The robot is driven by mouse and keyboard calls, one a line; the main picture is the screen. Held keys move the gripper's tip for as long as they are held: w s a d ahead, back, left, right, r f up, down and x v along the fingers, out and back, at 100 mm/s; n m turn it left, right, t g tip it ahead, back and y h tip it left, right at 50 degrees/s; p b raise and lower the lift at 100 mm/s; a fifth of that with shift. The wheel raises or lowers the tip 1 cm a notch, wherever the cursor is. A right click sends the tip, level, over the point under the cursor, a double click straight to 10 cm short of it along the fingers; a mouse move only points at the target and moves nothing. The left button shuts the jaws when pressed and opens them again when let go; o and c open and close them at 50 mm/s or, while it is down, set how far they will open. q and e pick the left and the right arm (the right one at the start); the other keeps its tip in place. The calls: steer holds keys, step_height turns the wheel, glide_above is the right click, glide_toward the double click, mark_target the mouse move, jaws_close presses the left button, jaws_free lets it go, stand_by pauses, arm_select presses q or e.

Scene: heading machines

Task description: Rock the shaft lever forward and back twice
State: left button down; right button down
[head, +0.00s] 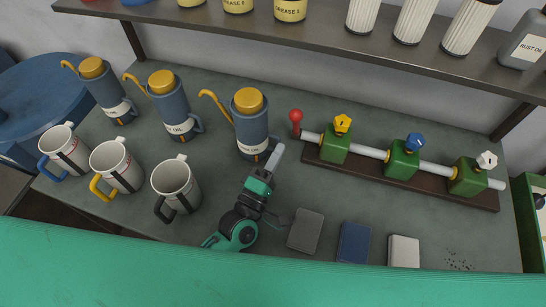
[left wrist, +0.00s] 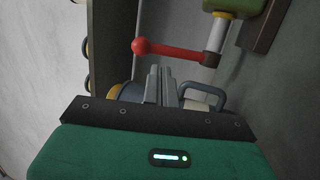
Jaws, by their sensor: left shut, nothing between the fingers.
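The shaft lever (head: 296,118) is a short arm with a red ball end at the left end of a light grey shaft (head: 371,152). The shaft runs through several green blocks on a brown base. In the left wrist view the lever's red arm (left wrist: 175,51) extends left from the shaft end, with its red ball at the left. My left gripper (head: 276,160) is shut and empty, to the lower left of the lever in the head view and apart from it. Its fingers (left wrist: 159,86) point toward the lever in the left wrist view. My right gripper is not in view.
A blue oil can (head: 252,125) with a yellow lid stands beside my left gripper, and two similar cans stand farther left. White mugs (head: 176,187) stand in front of them. Small flat boxes (head: 354,242) lie at the front. A shelf (head: 330,38) with bottles runs above the back.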

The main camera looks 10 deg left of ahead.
mark_target(292, 119)
arm_select(q)
steer(key=p+x, duration=0.1)
steer(key=x, duration=0.4)
steer(key=shift+w+d+r+p, duration=0.1)
steer(key=shift+w+r+p, duration=0.1)
steer(key=shift+w+p, duration=0.15)
steer(key=w+r+p, duration=0.1)
steer(key=p, duration=0.1)
steer(key=w+r+p, duration=0.1)
steer(key=w+p, duration=0.1)
steer(key=shift+d+r+g+p, duration=0.15)
steer(key=shift+d+g+p, duration=0.15)
steer(key=shift+d+g, duration=0.1)
steer(key=shift+w+y, duration=0.2)
steer(key=shift+y, duration=0.1)
steer(key=shift+w, duration=0.25)
steer(key=shift+s, duration=0.2)
